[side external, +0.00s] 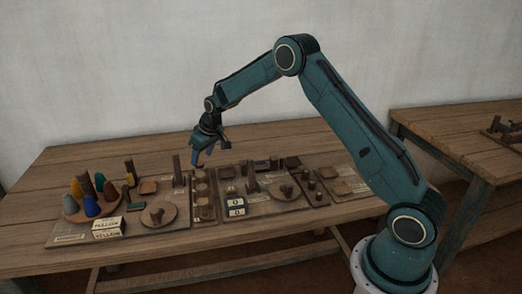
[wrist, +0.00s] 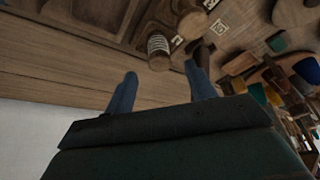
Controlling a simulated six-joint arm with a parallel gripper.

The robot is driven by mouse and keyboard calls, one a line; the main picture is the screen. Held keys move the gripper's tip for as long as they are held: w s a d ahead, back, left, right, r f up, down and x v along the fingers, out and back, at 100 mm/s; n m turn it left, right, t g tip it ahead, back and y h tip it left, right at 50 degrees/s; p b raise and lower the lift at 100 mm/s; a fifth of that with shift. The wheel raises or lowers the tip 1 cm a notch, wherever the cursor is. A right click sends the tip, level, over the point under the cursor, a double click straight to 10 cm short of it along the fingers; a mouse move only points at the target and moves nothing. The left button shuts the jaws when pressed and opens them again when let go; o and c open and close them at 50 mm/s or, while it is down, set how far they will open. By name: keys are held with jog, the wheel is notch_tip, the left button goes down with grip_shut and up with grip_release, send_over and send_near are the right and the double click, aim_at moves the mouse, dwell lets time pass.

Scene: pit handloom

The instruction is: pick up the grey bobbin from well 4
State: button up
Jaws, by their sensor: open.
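My gripper (side external: 203,160) is open and empty, above the boards near the middle of the table. Its two blue fingers (wrist: 162,88) stand apart in the wrist view. Beyond the fingertips there, a small pale grey-and-brown banded cylinder (wrist: 158,46) stands on a wooden board; it may be the grey bobbin. It is not between the fingers, and no well number beside it is legible. In the side view, a strip of small round wells (side external: 201,184) lies below my gripper; I cannot tell which is well 4 or pick out a grey bobbin there.
A dark post (side external: 177,170) stands just left of my gripper. Round wooden discs (side external: 159,214), posts and blocks crowd the boards. The table's back strip (side external: 110,148) is clear.

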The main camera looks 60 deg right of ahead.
aim_at(199, 163)
jog(key=shift+w+f, duration=0.1)
jog(key=shift+f, duration=0.15)
jog(key=shift+x, duration=2.45)
jog(key=shift+w, duration=0.15)
jog(key=c, duration=1)
jog(key=shift+r, duration=0.2)
notch_tip(199, 163, up, 20)
jog(key=shift+f, duration=0.15)
